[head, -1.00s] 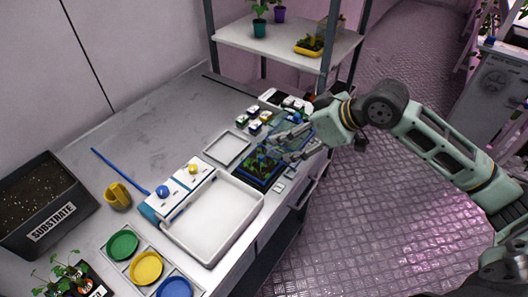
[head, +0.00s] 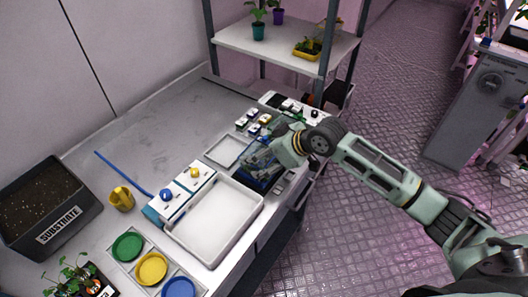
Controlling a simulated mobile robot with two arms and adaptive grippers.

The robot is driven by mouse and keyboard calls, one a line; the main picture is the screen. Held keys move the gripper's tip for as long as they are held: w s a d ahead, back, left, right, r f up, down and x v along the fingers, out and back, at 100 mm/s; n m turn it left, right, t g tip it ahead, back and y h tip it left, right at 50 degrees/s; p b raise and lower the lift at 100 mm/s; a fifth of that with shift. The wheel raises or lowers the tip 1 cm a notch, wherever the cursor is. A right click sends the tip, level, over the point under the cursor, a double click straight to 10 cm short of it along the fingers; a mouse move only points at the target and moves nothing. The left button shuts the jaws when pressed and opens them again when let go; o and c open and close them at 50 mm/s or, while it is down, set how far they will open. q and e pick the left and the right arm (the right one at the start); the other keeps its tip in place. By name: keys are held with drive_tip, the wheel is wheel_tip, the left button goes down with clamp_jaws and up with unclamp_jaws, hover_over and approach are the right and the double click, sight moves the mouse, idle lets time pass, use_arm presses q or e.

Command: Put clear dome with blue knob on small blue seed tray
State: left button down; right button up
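The small blue seed tray (head: 262,186) lies near the front edge of the bench, right of the large white tray. Its blue rim and dark inside show only in part. My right gripper (head: 256,160) is low over this tray and covers much of it. The fingers are small and dark here, so I cannot tell whether they are open or shut. I cannot make out the clear dome with blue knob; the gripper and wrist hide the area around the tray. My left gripper is not in view.
A large white tray (head: 174,231), a small white tray (head: 210,157) and two white boxes with blue and yellow knobs (head: 178,206) stand close by. A shelf post (head: 325,66) rises near my arm. The bench's back left is clear.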

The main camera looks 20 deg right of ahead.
drive_tip(key=shift+f, duration=0.1)
drive_tip(key=o, duration=1.1)
drive_tip(key=shift+b+v, duration=1)
drive_tip(key=shift+v, duration=5.15)
drive_tip(key=shift+a, duration=0.15)
